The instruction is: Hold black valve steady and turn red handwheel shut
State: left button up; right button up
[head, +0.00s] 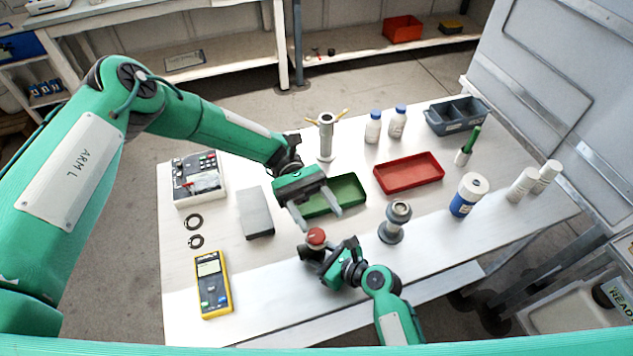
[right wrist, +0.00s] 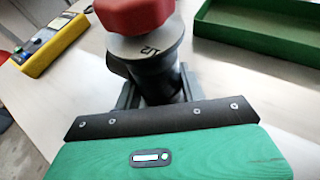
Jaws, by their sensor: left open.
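The black valve (head: 310,252) with its red handwheel (head: 316,236) is near the front middle of the table. In the right wrist view the red handwheel (right wrist: 135,12) is on top of the dark valve body (right wrist: 155,75). My right gripper (head: 325,263) has its fingers on both sides of the valve body, below the handwheel, and appears shut on it. Whether the valve rests on the table is hidden. My left gripper (head: 318,215) is open and empty, fingers pointing down, above and behind the handwheel and apart from it.
A green tray (head: 350,188) lies behind the valve, partly under my left gripper. A grey fitting (head: 393,225) stands to the right. A red tray (head: 409,173) is farther back.

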jog(key=o, duration=0.5)
